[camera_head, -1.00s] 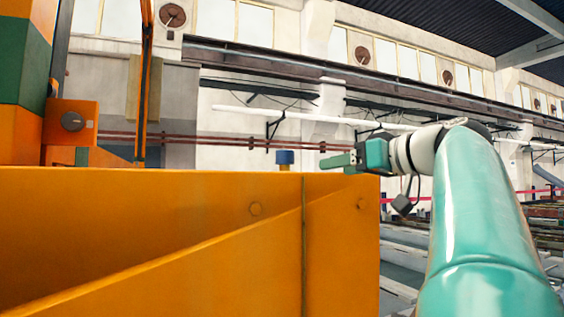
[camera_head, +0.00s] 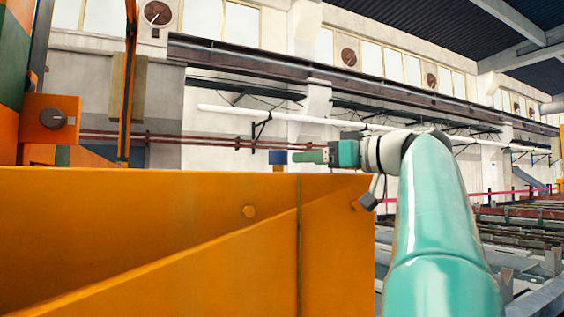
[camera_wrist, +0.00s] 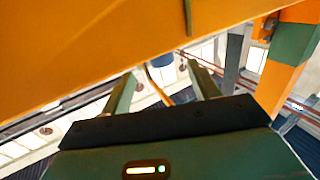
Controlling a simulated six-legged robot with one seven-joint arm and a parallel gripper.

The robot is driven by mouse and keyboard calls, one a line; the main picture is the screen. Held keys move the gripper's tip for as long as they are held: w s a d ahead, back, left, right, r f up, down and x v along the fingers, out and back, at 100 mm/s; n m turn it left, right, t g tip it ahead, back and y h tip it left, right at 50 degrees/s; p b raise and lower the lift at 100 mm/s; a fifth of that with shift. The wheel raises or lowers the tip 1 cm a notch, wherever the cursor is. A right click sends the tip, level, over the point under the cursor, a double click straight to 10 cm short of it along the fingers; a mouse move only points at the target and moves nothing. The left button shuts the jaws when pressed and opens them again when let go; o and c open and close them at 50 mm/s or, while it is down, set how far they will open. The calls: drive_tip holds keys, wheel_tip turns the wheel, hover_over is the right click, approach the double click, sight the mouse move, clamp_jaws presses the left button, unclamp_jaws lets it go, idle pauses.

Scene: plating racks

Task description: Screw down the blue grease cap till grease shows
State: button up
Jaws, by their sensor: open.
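The blue grease cap (camera_head: 278,157) stands just above the top edge of the orange housing (camera_head: 130,195) in the head view. Its lower part is hidden behind that edge. My gripper (camera_head: 296,157) is level with the cap, its green fingertips just to the cap's right with a small gap in the picture. In the wrist view, the blue cap (camera_wrist: 163,60) shows beyond and roughly between the tips of my open gripper (camera_wrist: 160,71), partly cut off by the orange housing. The fingers hold nothing. No grease is visible.
An orange post with a dark round knob (camera_head: 52,118) stands at left. Racks and rails (camera_head: 520,245) lie at right. Open air surrounds my gripper above the housing.

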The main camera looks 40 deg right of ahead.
sight(279, 161)
drive_tip(key=w, duration=0.2)
drive_tip(key=w+a, duration=0.1)
drive_tip(key=w, duration=0.5)
drive_tip(key=shift+w+a, duration=0.2)
drive_tip(key=shift+w, duration=0.05)
drive_tip(key=shift+c, duration=0.4)
drive_tip(key=c, duration=0.9)
drive_tip(key=shift+h, duration=0.3)
drive_tip(key=m+h, duration=0.2)
drive_tip(key=h, duration=0.1)
drive_tip(key=m+h, duration=0.1)
drive_tip(key=h, duration=0.1)
drive_tip(key=shift+a+m, duration=0.3)
drive_tip(key=shift+a, duration=0.05)
drive_tip(key=shift+w+a+f+m+g+h, duration=0.1)
drive_tip(key=shift+m+g+h, duration=0.6)
drive_tip(key=shift+m+h, duration=0.8)
drive_tip(key=shift+m+g+h, duration=0.7)
drive_tip(key=shift+m+h, duration=0.2)
drive_tip(key=shift+h, duration=1.1)
drive_tip(key=shift+m+g+h, duration=0.3)
drive_tip(key=shift+m+h, duration=0.1)
drive_tip(key=shift+h, duration=0.1)
